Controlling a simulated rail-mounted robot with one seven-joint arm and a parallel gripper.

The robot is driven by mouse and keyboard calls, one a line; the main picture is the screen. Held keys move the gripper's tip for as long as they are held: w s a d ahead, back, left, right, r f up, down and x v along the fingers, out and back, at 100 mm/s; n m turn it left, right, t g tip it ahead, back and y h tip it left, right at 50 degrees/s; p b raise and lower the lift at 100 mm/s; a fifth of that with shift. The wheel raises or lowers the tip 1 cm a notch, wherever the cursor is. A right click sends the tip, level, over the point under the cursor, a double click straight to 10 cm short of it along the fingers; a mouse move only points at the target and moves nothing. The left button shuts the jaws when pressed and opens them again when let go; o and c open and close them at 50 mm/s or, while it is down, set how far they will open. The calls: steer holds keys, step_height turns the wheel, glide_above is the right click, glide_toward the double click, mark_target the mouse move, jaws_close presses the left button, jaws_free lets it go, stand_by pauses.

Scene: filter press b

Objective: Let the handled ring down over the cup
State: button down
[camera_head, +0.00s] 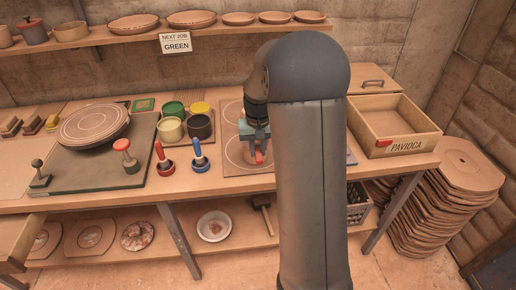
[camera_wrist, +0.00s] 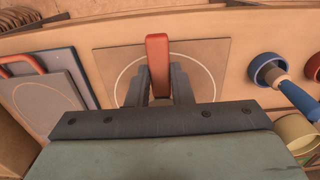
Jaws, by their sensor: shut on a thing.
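My gripper (camera_head: 258,140) is shut on a red bar-like handle (camera_wrist: 157,52), which I take to be the handled ring's. The handle (camera_head: 260,157) also shows below my gripper in the head view. It is over a square board with a pale printed circle (camera_wrist: 108,60). The ring's round part cannot be made out; my gripper and arm hide much of that spot. A brownish shape (camera_head: 246,150) shows beside the handle, too small to name. I cannot tell which thing is the cup, or whether the ring touches it.
Green (camera_head: 173,108), yellow (camera_head: 201,108), cream (camera_head: 170,131) and black (camera_head: 200,127) pots stand left of the board. Red (camera_head: 163,160) and blue (camera_head: 199,157) handled tools are in front of them. An open wooden box (camera_head: 405,147) stands right. A grey plate (camera_wrist: 45,95) lies beside the board.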

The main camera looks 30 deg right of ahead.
steer(key=shift+f+b, duration=1.15)
steer(key=shift+f, duration=0.5)
stand_by(2.1)
steer(key=shift+r, duration=0.1)
stand_by(0.6)
steer(key=shift+r+p, duration=1.6)
steer(key=shift+r, duration=0.65)
steer(key=shift+r, duration=0.25)
steer(key=shift+r+p, duration=1.5)
steer(key=shift+r, duration=0.45)
